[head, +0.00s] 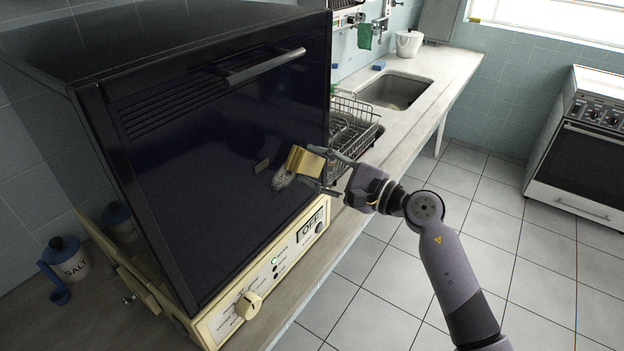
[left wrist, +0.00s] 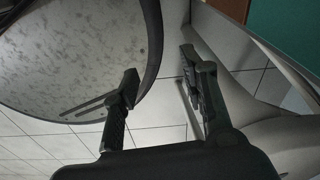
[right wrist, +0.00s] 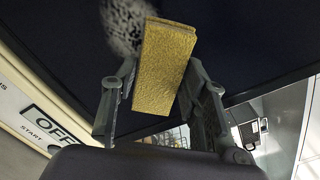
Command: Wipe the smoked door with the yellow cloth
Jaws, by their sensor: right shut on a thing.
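The smoked door (head: 215,150) is the dark, glossy front of the cream-trimmed machine, with a bar handle near its top. A pale grey, speckled smudge (head: 282,181) marks the door's right part; it also shows in the right wrist view (right wrist: 124,24). My right gripper (head: 326,168) is shut on the yellow cloth (head: 304,162), a folded block held at the door beside the smudge. Whether the cloth touches the door I cannot tell. In the right wrist view the cloth (right wrist: 163,68) sits between both fingers. My left gripper (left wrist: 160,88) is open and empty, outside the head view.
A cream control panel (head: 262,283) with a knob runs below the door. A blue-lidded salt jar (head: 70,262) stands at left. A wire dish rack (head: 352,135) and sink (head: 396,92) lie behind my right gripper. A round grey surface (left wrist: 75,50) is near my left gripper.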

